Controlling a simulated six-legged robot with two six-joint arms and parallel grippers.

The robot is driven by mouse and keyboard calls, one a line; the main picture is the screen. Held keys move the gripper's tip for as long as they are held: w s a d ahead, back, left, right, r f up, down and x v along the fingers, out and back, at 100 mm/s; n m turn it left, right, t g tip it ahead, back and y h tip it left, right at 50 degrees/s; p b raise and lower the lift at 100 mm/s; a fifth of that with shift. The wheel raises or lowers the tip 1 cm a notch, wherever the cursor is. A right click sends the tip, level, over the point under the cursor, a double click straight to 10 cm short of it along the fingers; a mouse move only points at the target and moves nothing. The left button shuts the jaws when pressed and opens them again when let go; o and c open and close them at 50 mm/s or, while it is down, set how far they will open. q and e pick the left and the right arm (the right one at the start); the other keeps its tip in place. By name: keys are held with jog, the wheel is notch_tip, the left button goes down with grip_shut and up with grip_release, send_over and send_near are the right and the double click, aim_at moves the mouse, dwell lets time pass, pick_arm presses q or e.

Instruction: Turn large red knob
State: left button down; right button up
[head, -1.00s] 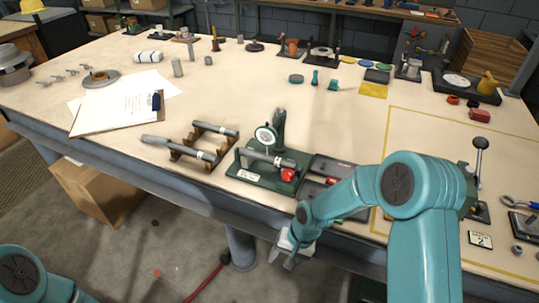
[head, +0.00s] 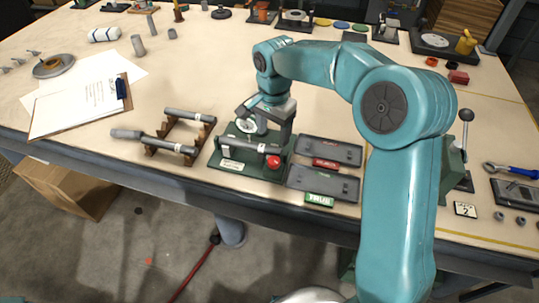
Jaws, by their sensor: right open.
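The large red knob (head: 274,161) is at the right front end of a dark green gauge fixture (head: 232,165) near the table's front edge. A grey bar lies in the fixture, and a round dial gauge (head: 246,126) stands behind it. My right gripper (head: 265,122) is open and points down over the back of the fixture, behind and above the knob, apart from it. It partly hides the dial and its post. My left gripper is not in view.
Two dark trays with a red label (head: 325,163) and a green label (head: 319,200) lie right of the fixture. A brown rack (head: 168,150) with grey bars is at its left. A clipboard (head: 80,103) lies further left. The table behind is mostly clear.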

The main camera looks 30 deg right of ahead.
aim_at(273, 161)
notch_tip(273, 161, down, 10)
jog(key=shift+f+p, duration=0.25)
jog(key=shift+p, duration=0.1)
jog(key=shift+w+f, duration=0.1)
jog(key=shift+f, duration=0.45)
jog(key=shift+r, duration=0.1)
jog(key=shift+c, duration=0.4)
jog(key=c, duration=1)
